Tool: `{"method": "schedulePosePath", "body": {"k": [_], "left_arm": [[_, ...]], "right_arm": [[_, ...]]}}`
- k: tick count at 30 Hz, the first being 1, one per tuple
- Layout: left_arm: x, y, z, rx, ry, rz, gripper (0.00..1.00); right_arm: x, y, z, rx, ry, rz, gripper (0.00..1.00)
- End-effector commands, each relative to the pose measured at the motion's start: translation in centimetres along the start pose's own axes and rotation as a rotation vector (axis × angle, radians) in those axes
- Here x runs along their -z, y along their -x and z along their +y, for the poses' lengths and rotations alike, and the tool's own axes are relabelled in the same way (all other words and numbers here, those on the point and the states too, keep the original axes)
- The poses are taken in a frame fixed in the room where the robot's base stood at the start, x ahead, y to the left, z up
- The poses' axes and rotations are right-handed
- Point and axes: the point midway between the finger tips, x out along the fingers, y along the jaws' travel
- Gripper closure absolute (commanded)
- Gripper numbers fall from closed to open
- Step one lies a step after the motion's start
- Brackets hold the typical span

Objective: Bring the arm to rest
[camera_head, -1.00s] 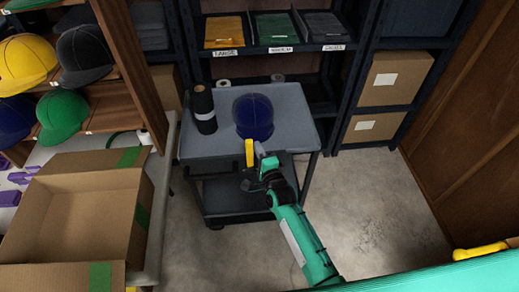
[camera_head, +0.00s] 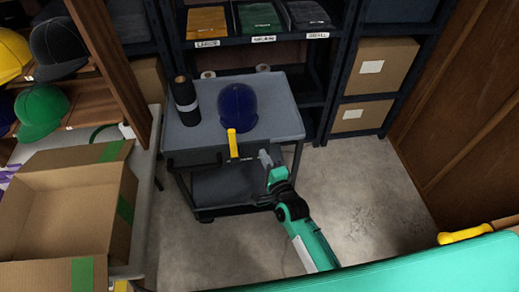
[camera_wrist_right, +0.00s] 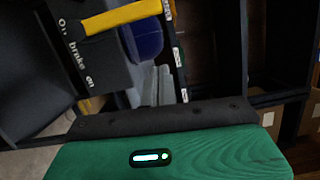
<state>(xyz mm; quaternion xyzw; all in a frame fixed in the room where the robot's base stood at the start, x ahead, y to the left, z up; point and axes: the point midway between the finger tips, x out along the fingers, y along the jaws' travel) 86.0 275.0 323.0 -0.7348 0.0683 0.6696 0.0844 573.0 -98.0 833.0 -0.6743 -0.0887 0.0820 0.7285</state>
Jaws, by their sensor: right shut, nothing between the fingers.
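My right gripper (camera_head: 265,156) is shut and empty. In the head view it is just off the front edge of a grey cart (camera_head: 195,138), to the right of a yellow lever (camera_head: 232,143) and apart from it. My teal right arm reaches up to it from the lower right. In the wrist view the grey fingers (camera_wrist_right: 160,84) lie together, and the yellow lever (camera_wrist_right: 127,17) shows beyond them on a dark plate with white lettering that includes "brake". My left gripper is not in view.
A blue cap (camera_head: 237,106) and a black roll (camera_head: 186,100) stand on the cart. An open cardboard box (camera_head: 68,205) is at left, near caps on a wooden rack. Dark shelves (camera_head: 347,90) stand behind. Bare floor (camera_head: 370,195) is free right of the cart.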

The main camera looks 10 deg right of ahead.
Motion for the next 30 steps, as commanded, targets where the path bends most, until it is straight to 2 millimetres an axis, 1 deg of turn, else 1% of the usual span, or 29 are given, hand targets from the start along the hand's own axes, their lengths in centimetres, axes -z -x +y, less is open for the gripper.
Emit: {"method": "schedulePosePath", "body": {"k": [1, 4, 8, 12, 23, 25, 26, 29, 30], "left_arm": [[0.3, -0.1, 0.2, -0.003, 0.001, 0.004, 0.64], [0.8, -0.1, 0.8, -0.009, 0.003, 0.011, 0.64], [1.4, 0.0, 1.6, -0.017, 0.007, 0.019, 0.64], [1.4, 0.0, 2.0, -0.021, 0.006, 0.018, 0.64], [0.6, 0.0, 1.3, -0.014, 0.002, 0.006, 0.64], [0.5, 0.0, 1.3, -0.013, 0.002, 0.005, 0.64], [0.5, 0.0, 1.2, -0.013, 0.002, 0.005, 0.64], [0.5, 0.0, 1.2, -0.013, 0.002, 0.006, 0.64], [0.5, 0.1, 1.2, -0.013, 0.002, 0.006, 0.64]], "right_arm": [[0.0, 0.5, 0.0, 0.0, -0.001, 0.0, 1.0], [0.0, 1.0, 0.0, 0.0, -0.001, -0.001, 1.0], [0.0, 1.2, -0.1, 0.001, 0.0, -0.001, 1.0], [0.0, 1.2, -0.1, 0.0, 0.0, 0.0, 1.0], [0.0, 1.2, 0.1, -0.002, 0.002, 0.0, 1.0], [0.1, 1.4, 1.0, -0.021, 0.021, -0.001, 1.0], [0.1, 1.5, 1.8, -0.037, 0.037, -0.001, 1.0], [0.5, 2.4, 6.2, -0.127, 0.132, -0.009, 1.0], [0.7, 3.1, 8.6, -0.178, 0.187, -0.017, 1.0]]}}
